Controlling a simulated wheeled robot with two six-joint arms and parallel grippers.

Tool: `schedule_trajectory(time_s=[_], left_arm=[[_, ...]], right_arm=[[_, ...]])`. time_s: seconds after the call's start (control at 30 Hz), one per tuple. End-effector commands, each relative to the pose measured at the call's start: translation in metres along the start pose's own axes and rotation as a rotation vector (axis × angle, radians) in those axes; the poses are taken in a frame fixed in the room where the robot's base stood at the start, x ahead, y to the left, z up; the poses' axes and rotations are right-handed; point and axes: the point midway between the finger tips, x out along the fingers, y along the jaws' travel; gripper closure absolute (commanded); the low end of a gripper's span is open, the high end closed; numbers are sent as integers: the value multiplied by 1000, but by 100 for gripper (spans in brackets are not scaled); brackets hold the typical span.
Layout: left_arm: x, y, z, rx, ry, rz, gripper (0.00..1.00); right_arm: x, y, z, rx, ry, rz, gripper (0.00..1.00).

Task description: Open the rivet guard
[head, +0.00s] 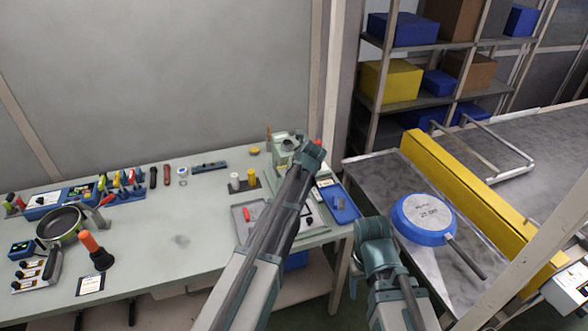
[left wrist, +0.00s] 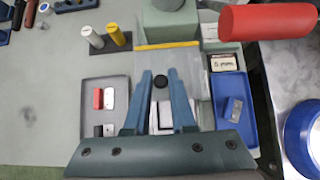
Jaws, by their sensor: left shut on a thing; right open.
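The rivet guard is a clear panel with a yellow edge (left wrist: 168,46), in front of the green press (left wrist: 170,22) in the left wrist view. A black knob (left wrist: 160,78) shows between my left fingertips (left wrist: 159,75), and my left gripper is shut on it. In the head view the left hand (head: 310,157) covers the guard and part of the press (head: 287,142). A red handle (left wrist: 268,20) sticks out at upper right in the wrist view. I cannot tell how far the guard is raised. My right gripper (head: 374,238) is open and empty, left of the blue pan.
A grey tray (left wrist: 84,119) with small blocks lies left of the fingers, a blue tray (left wrist: 247,135) right. A blue pan (head: 412,207) lies on the metal surface by a yellow beam (head: 465,185). A black pan (head: 60,224) and an orange-handled tool (head: 88,241) are at left.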

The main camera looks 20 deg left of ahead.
Motion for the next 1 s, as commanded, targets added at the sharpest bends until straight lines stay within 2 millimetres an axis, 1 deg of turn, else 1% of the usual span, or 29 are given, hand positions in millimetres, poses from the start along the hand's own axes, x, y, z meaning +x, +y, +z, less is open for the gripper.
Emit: schedule_trajectory(time_s=[0.27, 0.3, 0.43, 0.77, 0.87, 1.0], left_arm=[[1, 0, 1, -1, -1, 1, 100], [1, 0, 1, -1, 0, 1, 72], [1, 0, 0, -1, 1, 1, 48], [-2, 0, 0, -1, 3, 1, 48], [-12, 0, 1, 0, 3, 0, 48], [-38, 1, 2, 1, 3, -1, 48]], right_arm=[[0, 0, 0, 0, 0, 0, 38], [0, 0, 0, 0, 0, 0, 38], [0, 0, 0, 0, 0, 0, 38], [-2, 0, 0, 0, 0, 0, 38], [-10, 1, 1, 0, 0, 0, 38], [-30, 3, 2, -1, 0, 0, 38]])
